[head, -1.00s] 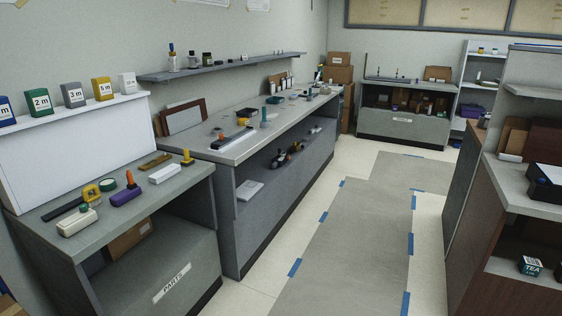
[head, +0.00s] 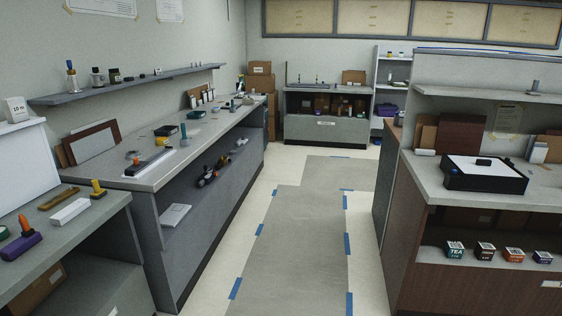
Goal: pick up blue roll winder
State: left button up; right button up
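I cannot make out for certain which thing is the blue roll winder. A small blue-teal upright piece (head: 183,131) stands on the long grey bench (head: 150,184) at the left, and another small teal piece (head: 232,105) is farther along it. Both are too small to tell what they are. Neither of my grippers is in view.
A nearer bench at lower left holds a purple tool (head: 21,245) and a white block (head: 70,212). At right, a counter carries a black tray (head: 483,182) above tea boxes (head: 455,250). The grey floor strip (head: 290,240) between them is clear.

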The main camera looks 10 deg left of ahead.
aim_at(205, 178)
jog(key=i+u, duration=0.15)
jog(key=i, duration=2.1)
jog(key=i+u, duration=0.15)
jog(key=i, duration=0.35)
jog(key=i+l+u, duration=0.2)
jog(key=i, duration=0.3)
jog(key=i+l+u, duration=0.15)
jog(key=i, duration=0.35)
jog(key=i+l+u, duration=0.2)
jog(key=i, duration=0.25)
jog(key=l, duration=0.1)
